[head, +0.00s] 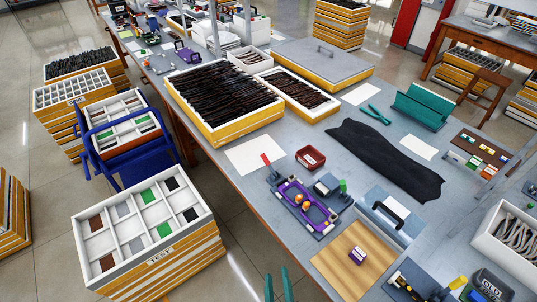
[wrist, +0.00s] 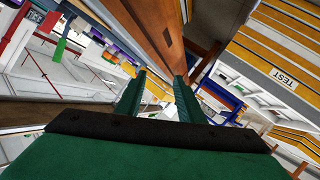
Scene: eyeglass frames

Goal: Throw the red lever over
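The red lever (head: 267,160) stands tilted up from the back left of a small purple-framed fixture (head: 283,190) on the grey bench, leaning to the upper left. A green-handled device (head: 343,187) stands just right of the fixture. My gripper (head: 277,284) shows at the bottom edge of the head view, well in front of the fixture and apart from the lever. Its two teal fingers are spread with nothing between them. The fingers also show apart in the wrist view (wrist: 158,97). In the wrist view I cannot tell for sure which red part is the lever.
A dark red tray (head: 310,157) lies behind the fixture, and a white paper (head: 255,154) to its left. A wooden board (head: 353,262) and a blue-grey block with a black handle (head: 390,214) lie to the right. A TEST crate (head: 160,252) stands left of the bench.

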